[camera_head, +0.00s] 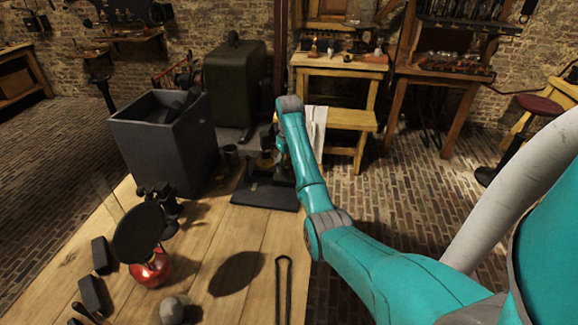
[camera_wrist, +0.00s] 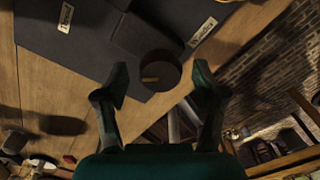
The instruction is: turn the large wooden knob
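A round dark-brown knob (camera_wrist: 160,72), which looks like the large wooden knob, shows in the wrist view. It has a lighter bar-shaped mark on its face and sits at the edge of a dark panel (camera_wrist: 75,45) with white labels. My gripper (camera_wrist: 160,78) is open and empty, one finger on each side of the knob in the picture. I see no contact, and cannot tell how far the fingertips are from it. In the head view my gripper end (camera_head: 284,150) is above a black-based device (camera_head: 265,194) on the table; my arm partly hides it.
The wooden table (camera_head: 225,235) carries an open dark box (camera_head: 175,150) left of the device. A red lamp-like object (camera_head: 150,268) with a black disc stands nearer, beside black blocks (camera_head: 95,293) and a thin metal loop (camera_head: 283,290). Bare wood lies between.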

